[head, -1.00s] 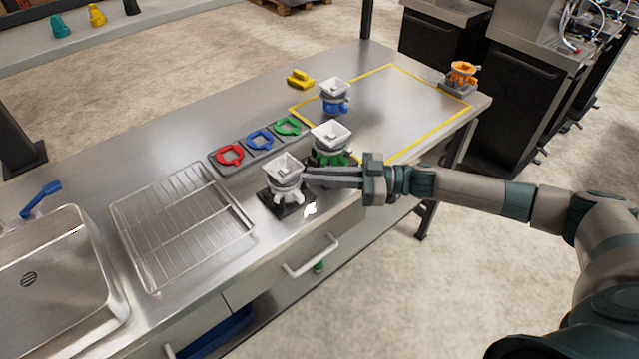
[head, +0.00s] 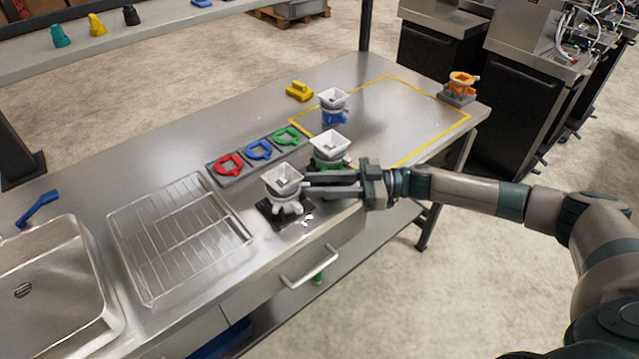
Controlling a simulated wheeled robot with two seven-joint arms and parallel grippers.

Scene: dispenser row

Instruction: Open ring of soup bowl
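A white square-topped bowl (head: 283,179) sits in a light grey ring (head: 288,207) with short handles, on a black base (head: 268,215) near the counter's front edge. My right gripper (head: 304,184) reaches in from the right, its two fingers apart, tips close to the right side of this bowl and ring. Nothing shows between the fingers, and I cannot tell whether they touch the ring. Small white bits (head: 307,220) lie at the base's right. My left gripper is out of view.
A second white bowl on a green ring (head: 328,147) stands just behind my gripper. Another is on a blue ring (head: 334,114). Red (head: 229,164), blue and green rings lie in a row behind. A wire rack (head: 180,235) is left. The yellow-outlined area is mostly clear.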

